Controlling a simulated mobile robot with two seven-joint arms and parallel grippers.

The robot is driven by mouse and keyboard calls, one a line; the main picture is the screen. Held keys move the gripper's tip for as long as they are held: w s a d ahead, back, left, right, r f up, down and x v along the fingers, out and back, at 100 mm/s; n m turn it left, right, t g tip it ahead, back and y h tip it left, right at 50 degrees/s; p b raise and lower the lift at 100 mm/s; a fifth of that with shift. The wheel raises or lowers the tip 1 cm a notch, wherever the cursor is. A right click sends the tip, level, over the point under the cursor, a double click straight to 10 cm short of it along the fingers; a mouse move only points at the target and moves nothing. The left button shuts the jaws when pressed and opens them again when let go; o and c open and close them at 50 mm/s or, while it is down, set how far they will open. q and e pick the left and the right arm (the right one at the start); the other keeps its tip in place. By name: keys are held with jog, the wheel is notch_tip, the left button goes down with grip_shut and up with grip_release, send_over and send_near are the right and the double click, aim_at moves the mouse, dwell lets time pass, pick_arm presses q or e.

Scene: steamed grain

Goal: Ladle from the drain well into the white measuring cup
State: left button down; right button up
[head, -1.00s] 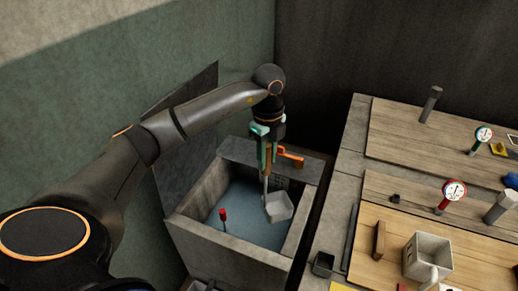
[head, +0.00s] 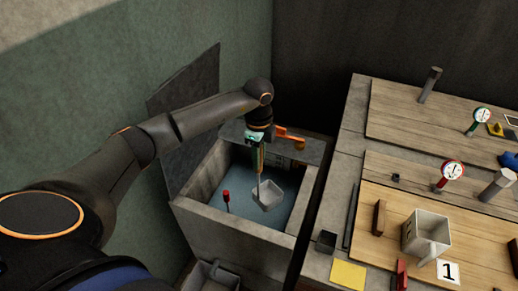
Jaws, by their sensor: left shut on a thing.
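The drain well (head: 190,211) is an open grey stone box with blue-grey water (head: 243,212) inside. My left gripper (head: 259,160) is over the well, shut on the upright handle of the ladle. The ladle (head: 267,196) has a pale square bowl that hangs inside the well; I cannot tell whether it touches the water or holds any. The white measuring cup (head: 427,230) is a square cup with a handle, standing on the wooden board at the right, away from the gripper. My right gripper is not in view.
A red-topped stick (head: 227,197) stands in the well. An orange-handled part (head: 290,137) is at its back edge. Dial gauges (head: 452,172), a dark wooden block (head: 379,217), a small dark box (head: 326,242) and a yellow pad (head: 348,274) are on the counter (head: 335,190).

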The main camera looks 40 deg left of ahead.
pick_arm(q)
jog(key=b, duration=1.1)
send_over(259, 206)
notch_tip(259, 206, down, 14)
jog(key=shift+w+a+r, duration=0.1)
jog(key=shift+w, duration=0.05)
notch_tip(259, 206, down, 5)
jog(key=b, duration=0.4)
jog(key=shift+b, duration=0.35)
notch_tip(259, 206, down, 6)
jog(key=b, duration=0.3)
jog(key=shift+r+b, duration=0.25)
jog(key=shift+b, duration=0.1)
jog(key=shift+f+b, duration=0.3)
jog(key=shift+f, duration=0.2)
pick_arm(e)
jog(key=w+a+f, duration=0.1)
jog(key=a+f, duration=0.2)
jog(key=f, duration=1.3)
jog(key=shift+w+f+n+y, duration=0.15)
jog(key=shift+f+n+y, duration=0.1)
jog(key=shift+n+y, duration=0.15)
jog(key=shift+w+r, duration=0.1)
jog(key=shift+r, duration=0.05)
